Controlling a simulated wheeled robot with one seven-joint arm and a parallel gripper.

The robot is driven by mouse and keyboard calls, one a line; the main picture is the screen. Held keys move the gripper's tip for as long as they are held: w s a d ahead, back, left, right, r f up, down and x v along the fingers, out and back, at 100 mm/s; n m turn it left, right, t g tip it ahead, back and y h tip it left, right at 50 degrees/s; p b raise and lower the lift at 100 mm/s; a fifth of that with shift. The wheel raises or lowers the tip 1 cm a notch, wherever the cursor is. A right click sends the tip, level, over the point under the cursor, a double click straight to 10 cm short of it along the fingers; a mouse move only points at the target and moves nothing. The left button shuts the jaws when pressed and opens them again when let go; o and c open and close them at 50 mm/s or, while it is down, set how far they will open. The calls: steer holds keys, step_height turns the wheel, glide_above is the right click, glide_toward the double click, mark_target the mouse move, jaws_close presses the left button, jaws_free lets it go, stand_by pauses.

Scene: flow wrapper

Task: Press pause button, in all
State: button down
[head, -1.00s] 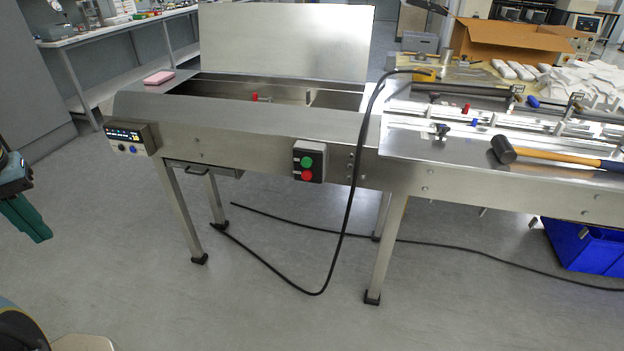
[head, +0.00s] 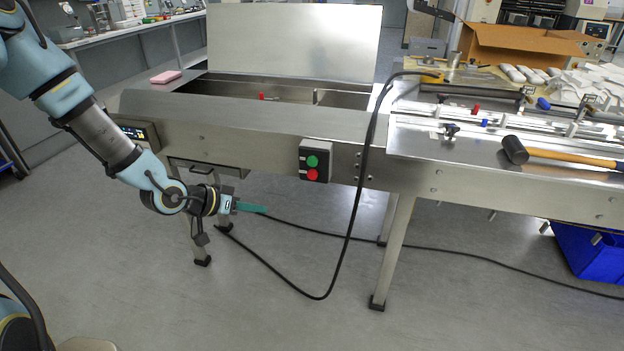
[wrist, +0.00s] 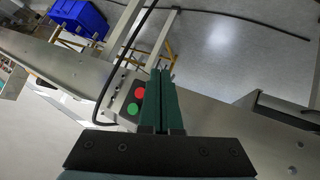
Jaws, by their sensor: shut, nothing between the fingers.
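A button box (head: 304,172) is fixed to the front of the steel machine (head: 235,125). It has a green button (head: 312,161) above a red button (head: 312,174). No pause marking is readable. My gripper (head: 264,209) has its green fingers closed and empty, lower left of the box and pointing right. In the wrist view the fingertips (wrist: 161,72) appear just right of the red button (wrist: 139,93) and green button (wrist: 132,109), with no visible contact. A small control panel (head: 131,133) at the machine's left end is partly hidden by my arm.
A black cable (head: 357,200) hangs in front of the machine, right of the button box, and runs onto the floor. A hammer (head: 515,150) lies on the right-hand table. A blue bin (head: 590,255) stands below it. The floor (head: 480,310) in front is largely clear.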

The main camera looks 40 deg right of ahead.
mark_target(313, 174)
steer(key=s+d+r+m+g+h, duration=0.1)
steer(key=s+d+g+h, duration=0.1)
steer(key=s+d+h, duration=0.2)
steer(key=s+d, duration=0.2)
steer(key=d, duration=0.1)
steer(key=shift+d+r, duration=0.15)
steer(key=shift+r, duration=0.05)
steer(key=w+d+b, duration=0.2)
steer(key=w+d, duration=0.2)
steer(key=d, duration=0.3)
steer(key=shift+w+d, duration=0.15)
steer(key=shift+w, duration=0.15)
steer(key=shift+w+d, duration=0.1)
steer(key=shift+d, duration=0.05)
stand_by(1.7)
steer(key=shift+w+d, duration=0.15)
steer(key=shift+d, duration=0.1)
